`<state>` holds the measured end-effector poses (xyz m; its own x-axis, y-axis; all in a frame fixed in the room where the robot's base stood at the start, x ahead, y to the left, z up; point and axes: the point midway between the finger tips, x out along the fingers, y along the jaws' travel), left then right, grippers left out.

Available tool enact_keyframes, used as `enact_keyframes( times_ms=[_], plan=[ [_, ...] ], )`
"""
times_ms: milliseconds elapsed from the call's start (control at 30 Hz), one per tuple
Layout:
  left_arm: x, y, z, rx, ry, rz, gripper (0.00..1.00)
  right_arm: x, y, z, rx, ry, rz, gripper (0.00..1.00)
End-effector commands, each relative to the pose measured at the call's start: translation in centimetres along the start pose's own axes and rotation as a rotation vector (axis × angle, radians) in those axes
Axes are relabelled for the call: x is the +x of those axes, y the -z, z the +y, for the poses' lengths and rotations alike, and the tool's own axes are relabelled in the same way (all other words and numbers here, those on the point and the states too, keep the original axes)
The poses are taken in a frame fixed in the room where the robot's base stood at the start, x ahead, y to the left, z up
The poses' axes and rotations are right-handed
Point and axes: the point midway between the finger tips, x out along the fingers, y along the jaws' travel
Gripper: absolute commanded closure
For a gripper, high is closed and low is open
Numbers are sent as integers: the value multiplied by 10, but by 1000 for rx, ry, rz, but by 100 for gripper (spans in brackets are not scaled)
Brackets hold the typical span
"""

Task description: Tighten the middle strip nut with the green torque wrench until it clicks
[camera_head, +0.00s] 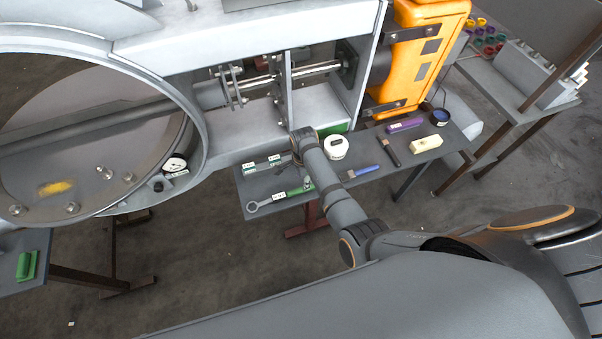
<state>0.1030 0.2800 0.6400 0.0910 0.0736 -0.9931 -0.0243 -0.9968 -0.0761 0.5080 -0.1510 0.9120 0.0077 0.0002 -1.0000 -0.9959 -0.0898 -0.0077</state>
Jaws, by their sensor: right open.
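A wrench with a green handle (292,193) and a grey ring head (252,207) lies along the front edge of the grey tool table (330,202). Several nuts or bolt heads sit low in the big round housing on the left, one of them at its lower middle (72,208); I cannot tell which is the middle strip nut. My right gripper (297,165) is open over the table, just behind the green handle. My wrist hides most of its fingers, and I cannot tell whether they touch anything. My left gripper is not in view.
A dark tool with green labels (262,165) lies behind the wrench. A white round tub (336,147), a blue-handled brush (365,171), a purple item (405,124) and a cream block (426,144) are to the right. An orange actuator (415,55) stands behind the table.

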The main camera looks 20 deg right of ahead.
Motion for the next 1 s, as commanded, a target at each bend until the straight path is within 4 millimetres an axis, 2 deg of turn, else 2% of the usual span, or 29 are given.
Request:
enact_keyframes(
  times_ms=[133,367,567,800,1000],
  plan=[
    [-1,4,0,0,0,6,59,-6,-5,-6,59,-13,-2,58],
    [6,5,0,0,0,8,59,1,-5,-6,58,-12,-1,58],
    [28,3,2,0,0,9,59,22,-5,-5,57,-11,-1,58],
    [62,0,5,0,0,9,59,53,-5,-5,56,-10,-1,58],
    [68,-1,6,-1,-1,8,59,71,-5,-5,56,-11,-1,58]
  ],
)
